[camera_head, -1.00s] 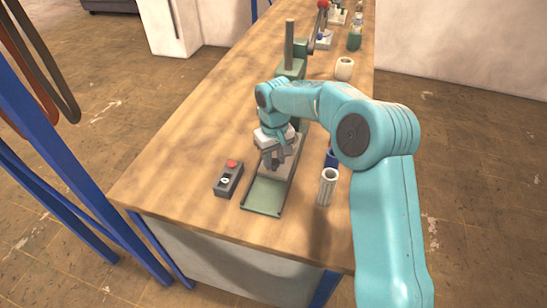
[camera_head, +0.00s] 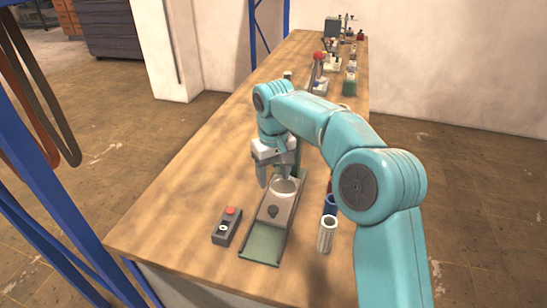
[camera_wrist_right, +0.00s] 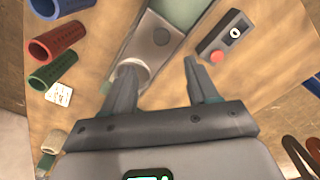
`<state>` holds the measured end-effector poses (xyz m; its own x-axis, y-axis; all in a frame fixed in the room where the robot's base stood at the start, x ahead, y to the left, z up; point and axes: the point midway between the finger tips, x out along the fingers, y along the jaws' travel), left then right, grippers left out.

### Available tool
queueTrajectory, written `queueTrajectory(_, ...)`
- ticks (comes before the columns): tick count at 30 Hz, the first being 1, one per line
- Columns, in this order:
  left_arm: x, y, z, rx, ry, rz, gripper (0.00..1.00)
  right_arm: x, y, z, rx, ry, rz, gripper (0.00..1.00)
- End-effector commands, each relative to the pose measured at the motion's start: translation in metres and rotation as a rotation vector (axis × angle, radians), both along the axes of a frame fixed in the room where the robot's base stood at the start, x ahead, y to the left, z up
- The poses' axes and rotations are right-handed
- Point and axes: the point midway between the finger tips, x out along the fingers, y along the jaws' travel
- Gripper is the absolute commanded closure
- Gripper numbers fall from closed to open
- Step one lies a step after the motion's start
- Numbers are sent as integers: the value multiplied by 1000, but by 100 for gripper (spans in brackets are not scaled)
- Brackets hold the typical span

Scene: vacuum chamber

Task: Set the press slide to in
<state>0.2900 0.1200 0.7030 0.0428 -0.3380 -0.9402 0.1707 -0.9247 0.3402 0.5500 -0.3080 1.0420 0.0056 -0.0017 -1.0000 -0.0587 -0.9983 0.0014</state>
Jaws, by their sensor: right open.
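My arm largely hides the press post behind. My right gripper (camera_head: 273,181) is open and empty at the far part of the slide, near the cup. Contact cannot be told. My left gripper is out of view.
A dark box with a red button (camera_head: 228,225) stands left of the base. A blue cylinder (camera_head: 330,206) and a ribbed pale cylinder (camera_head: 325,235) stand to the right. Red (camera_wrist_right: 55,38) and green (camera_wrist_right: 52,72) cylinders show in the right wrist view.

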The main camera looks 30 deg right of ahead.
Motion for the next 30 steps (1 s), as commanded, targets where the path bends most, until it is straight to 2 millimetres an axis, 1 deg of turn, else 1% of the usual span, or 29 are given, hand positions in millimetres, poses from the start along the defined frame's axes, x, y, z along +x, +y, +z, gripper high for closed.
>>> queueTrajectory(1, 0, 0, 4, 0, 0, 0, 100, 1, 0, 14, 0, -4, 0, 41)
queueTrajectory(3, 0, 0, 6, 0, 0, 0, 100, 1, 0, 27, 0, -4, 1, 41)
queueTrajectory(6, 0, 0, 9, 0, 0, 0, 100, 1, 0, 42, 0, -3, 1, 41)
queueTrajectory(9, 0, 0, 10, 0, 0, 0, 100, 1, 0, 49, 0, -2, 1, 41)
queueTrajectory(13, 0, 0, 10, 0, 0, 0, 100, 0, 0, 52, 0, 0, 1, 41)
queueTrajectory(26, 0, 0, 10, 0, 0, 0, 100, 0, 0, 52, 0, -1, 1, 41)
queueTrajectory(28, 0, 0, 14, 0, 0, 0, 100, 0, 0, 56, 0, -1, 1, 41)
queueTrajectory(30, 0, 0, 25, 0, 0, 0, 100, 0, 0, 67, 0, -1, 0, 41)
